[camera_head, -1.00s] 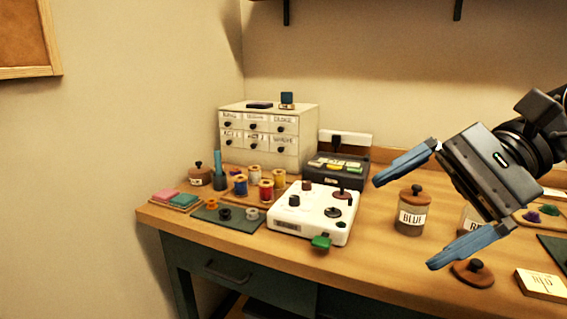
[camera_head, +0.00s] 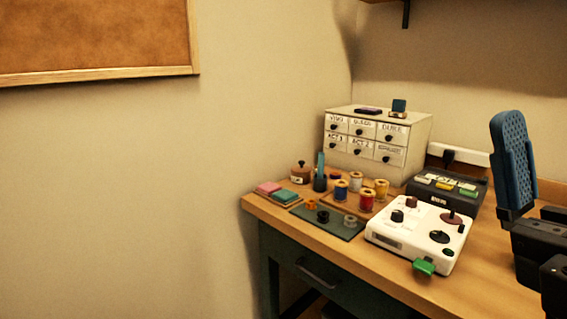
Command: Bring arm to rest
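My gripper (camera_head: 514,165) is at the right edge of the head view. One blue ribbed finger points upward, and the dark gripper body below it is cut off by the frame edge. The other finger cannot be made out, so I cannot tell how far apart the fingers are. Nothing shows against the visible finger. The gripper appears in front of the right part of the wooden table (camera_head: 470,295), to the right of the white device (camera_head: 418,236).
A drawer cabinet (camera_head: 376,140), a black box with coloured keys (camera_head: 445,190), thread spools (camera_head: 366,200), a dark green mat (camera_head: 328,222) and a lidded jar (camera_head: 300,173) crowd the table's left end. A cork board (camera_head: 95,35) hangs on the wall. Left of the table looks clear.

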